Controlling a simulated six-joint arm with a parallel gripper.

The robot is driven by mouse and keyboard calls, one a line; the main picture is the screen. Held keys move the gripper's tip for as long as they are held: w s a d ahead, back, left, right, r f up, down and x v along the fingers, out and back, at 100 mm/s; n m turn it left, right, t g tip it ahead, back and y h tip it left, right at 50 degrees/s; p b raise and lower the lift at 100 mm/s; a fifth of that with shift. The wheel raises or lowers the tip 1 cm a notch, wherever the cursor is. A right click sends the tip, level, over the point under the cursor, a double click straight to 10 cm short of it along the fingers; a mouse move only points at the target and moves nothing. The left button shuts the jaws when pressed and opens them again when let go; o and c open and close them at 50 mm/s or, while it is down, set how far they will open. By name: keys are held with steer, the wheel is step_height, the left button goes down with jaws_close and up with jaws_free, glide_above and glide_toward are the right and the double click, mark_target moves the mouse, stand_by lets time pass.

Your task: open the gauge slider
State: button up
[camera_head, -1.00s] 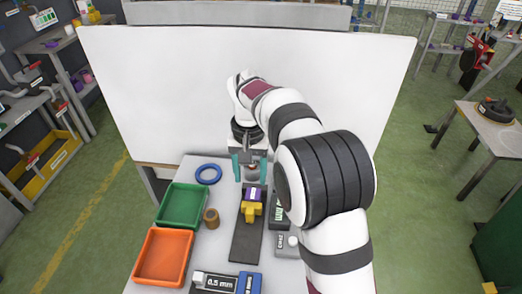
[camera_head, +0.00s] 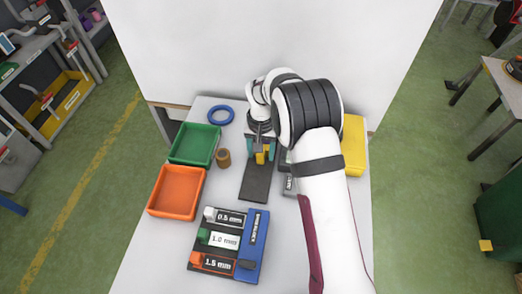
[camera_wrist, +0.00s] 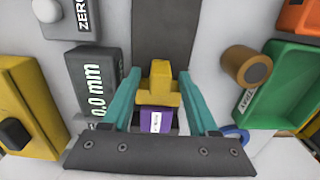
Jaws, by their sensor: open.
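The gauge slider is a yellow T-shaped handle (camera_wrist: 160,82) with a purple labelled block (camera_wrist: 157,121), on a dark flat rail (camera_wrist: 162,35). In the head view the yellow handle (camera_head: 261,157) is at the far end of the rail (camera_head: 255,185), and the purple block is mostly hidden. My gripper (camera_wrist: 159,76) is open, its teal fingers on either side of the slider with small gaps. In the head view my gripper (camera_head: 262,150) is over the slider. The gauge's dark display (camera_wrist: 98,82) reads 0.0 mm, beside the rail.
A brown cylinder (camera_head: 223,158), green tray (camera_head: 187,152), orange tray (camera_head: 161,200) and blue ring (camera_head: 221,115) lie left of the rail. A labelled block set (camera_head: 226,242) is in front. A yellow box (camera_head: 353,150) stands right. A ZERO button (camera_wrist: 47,10) is near the display.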

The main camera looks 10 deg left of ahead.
jaws_close()
steer(key=shift+r, duration=0.1)
stand_by(1.2)
